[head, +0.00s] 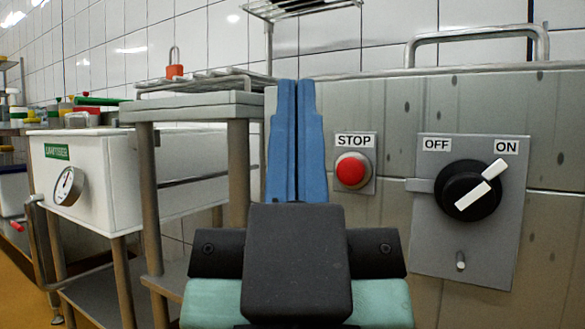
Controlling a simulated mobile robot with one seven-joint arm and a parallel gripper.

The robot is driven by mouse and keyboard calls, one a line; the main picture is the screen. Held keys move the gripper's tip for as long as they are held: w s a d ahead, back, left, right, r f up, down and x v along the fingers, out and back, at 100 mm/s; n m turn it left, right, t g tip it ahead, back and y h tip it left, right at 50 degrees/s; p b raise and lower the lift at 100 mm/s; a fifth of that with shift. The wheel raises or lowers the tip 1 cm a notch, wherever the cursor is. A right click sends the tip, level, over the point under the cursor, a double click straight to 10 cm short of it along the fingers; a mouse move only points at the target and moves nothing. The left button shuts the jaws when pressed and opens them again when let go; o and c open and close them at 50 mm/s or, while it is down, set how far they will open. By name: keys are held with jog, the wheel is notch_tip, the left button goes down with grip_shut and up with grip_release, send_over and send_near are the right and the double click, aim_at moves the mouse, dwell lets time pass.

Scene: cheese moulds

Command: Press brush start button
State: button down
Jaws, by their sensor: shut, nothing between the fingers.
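My gripper (296,84) has two blue fingers pressed together, pointing up in the middle of the head view. It is shut and empty. No brush start button shows; the wall panel directly behind the fingers is hidden. Just right of the fingers, a red round button (352,170) sits on a small grey plate (357,190) under a STOP label (354,141). I cannot tell whether the fingers touch the panel.
Farther right, a grey box (431,235) carries a black rotary switch (468,190), its white handle toward ON. A grab rail (480,33) runs above. At left stand a steel table (185,108), a white basin (95,185) with a gauge (67,186), and a red padlock-shaped object (174,70).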

notch_tip(320, 180, up, 24)
jog(key=w+p, duration=0.2)
jog(key=p, duration=2.3)
jog(key=w+a+r+g+p, duration=0.1)
jog(key=w+r+g+p, duration=0.2)
jog(key=w+p, duration=0.85)
jog(key=w+a+f+g+y+p, duration=0.1)
jog(key=w+a+f+g+p, duration=0.15)
jog(key=f+p, duration=0.65)
jog(key=w+a+f+g+p, duration=0.15)
jog(key=f+g+p, duration=0.35)
jog(key=p, duration=0.6)
jog(key=s+a+f+g+p, duration=0.1)
jog(key=s+f+g+p, duration=0.1)
jog(key=s+f+p, duration=0.4)
jog(key=s+f+m+g+p, duration=0.1)
jog(key=s+f+g+p, duration=0.1)
jog(key=s+f+p, duration=0.5)
notch_tip(320, 180, down, 4)
jog(key=shift+a+f+g+y+p, duration=0.2)
jog(key=shift+a+g+y+p, duration=0.15)
jog(key=shift+y+p, duration=0.1)
